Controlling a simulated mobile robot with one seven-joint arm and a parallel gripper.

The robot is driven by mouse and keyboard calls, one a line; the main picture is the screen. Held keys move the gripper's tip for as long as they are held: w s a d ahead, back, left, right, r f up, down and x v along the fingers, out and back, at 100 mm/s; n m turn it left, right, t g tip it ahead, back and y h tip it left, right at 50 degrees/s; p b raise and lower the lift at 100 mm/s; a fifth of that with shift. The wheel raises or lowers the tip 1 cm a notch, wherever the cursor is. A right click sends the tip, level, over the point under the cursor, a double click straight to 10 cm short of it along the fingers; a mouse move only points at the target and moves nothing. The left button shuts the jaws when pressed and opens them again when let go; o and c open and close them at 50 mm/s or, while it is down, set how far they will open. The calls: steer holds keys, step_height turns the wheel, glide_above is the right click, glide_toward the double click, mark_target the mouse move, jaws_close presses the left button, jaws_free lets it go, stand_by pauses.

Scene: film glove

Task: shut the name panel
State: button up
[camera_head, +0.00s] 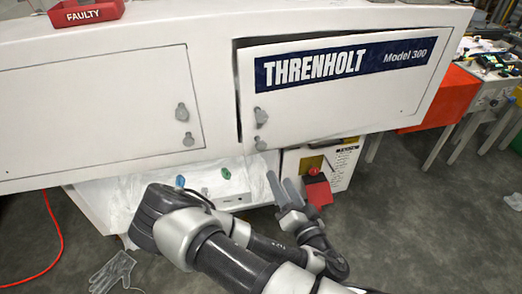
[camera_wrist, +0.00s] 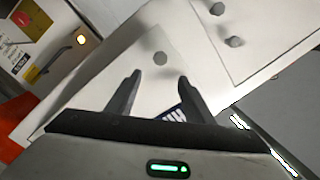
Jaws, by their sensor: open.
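The name panel (camera_head: 340,100) is a white door with a dark blue THRENHOLT Model 300 label on the front of the white machine. It stands slightly ajar: a dark gap runs down its left edge and along its top left. Two grey latches, an upper one (camera_head: 261,116) and a lower one, sit near its left edge. My gripper (camera_head: 281,178) is open and empty, below the panel's lower left corner in the head view. In the wrist view, my open fingers (camera_wrist: 159,77) point toward a white face with a round grey knob and a piece of the dark label.
A flat left panel (camera_head: 90,110) with two latches lies beside it. A red FAULTY tray (camera_head: 85,13) sits on top. Below are coloured buttons and a red switch (camera_head: 317,188). A grey glove (camera_head: 112,272) lies on the floor. An orange-sided table (camera_head: 440,100) stands right.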

mark_target(263, 146)
steer(key=b+x, duration=0.3)
steer(key=x, duration=1.3)
steer(key=shift+w+r, duration=0.1)
steer(key=shift+w, duration=0.2)
jaws_close()
